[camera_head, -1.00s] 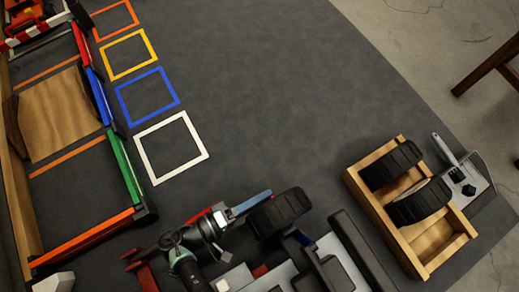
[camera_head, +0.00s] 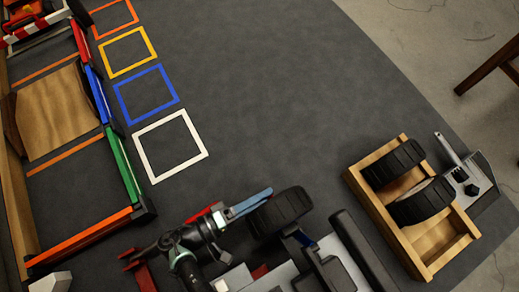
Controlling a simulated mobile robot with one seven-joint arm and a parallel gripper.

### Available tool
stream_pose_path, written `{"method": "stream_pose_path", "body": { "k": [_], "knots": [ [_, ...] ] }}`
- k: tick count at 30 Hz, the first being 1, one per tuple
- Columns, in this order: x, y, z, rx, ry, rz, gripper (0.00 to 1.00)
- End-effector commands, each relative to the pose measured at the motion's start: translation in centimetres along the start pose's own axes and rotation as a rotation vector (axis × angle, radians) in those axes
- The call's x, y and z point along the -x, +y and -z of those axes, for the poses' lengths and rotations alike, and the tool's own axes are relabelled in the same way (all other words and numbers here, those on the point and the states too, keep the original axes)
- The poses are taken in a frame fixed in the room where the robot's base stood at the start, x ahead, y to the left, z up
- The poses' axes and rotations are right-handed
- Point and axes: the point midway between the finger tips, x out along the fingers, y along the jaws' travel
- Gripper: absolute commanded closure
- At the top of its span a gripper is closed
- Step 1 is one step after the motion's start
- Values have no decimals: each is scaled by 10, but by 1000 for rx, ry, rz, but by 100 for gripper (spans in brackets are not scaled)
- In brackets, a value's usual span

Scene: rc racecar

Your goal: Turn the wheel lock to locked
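The racecar (camera_head: 375,262) is at the bottom centre, cut off by the lower edge, with grey and dark parts. A black wheel (camera_head: 280,213) stands at its upper left corner. A blue bar (camera_head: 250,203) reaches to this wheel from the left; it may be the wheel lock, but I cannot tell its setting. A red part (camera_head: 205,215) lies beside the bar. My gripper (camera_head: 205,232), dark and grey with a teal ring, is at the lower left of the bar, close to it. Its fingertips are not clear, and I cannot tell whether it touches the bar.
A wooden crate (camera_head: 404,248) with two tyres stands at the right, beside a grey metal tool piece (camera_head: 470,178). A wooden-edged rack with coloured bars (camera_head: 85,237) is at the left. White, blue, yellow and orange squares mark the mat. The mat's middle is clear.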

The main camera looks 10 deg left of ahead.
Motion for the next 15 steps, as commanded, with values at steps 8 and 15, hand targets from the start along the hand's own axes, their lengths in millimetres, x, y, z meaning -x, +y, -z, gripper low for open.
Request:
{"method": "stream_pose_path", "body": {
  "k": [8,15],
  "knots": [
    [8,1,1,1,3,1,12],
    [47,1,2,-1,7,-1,12]
  ]
}}
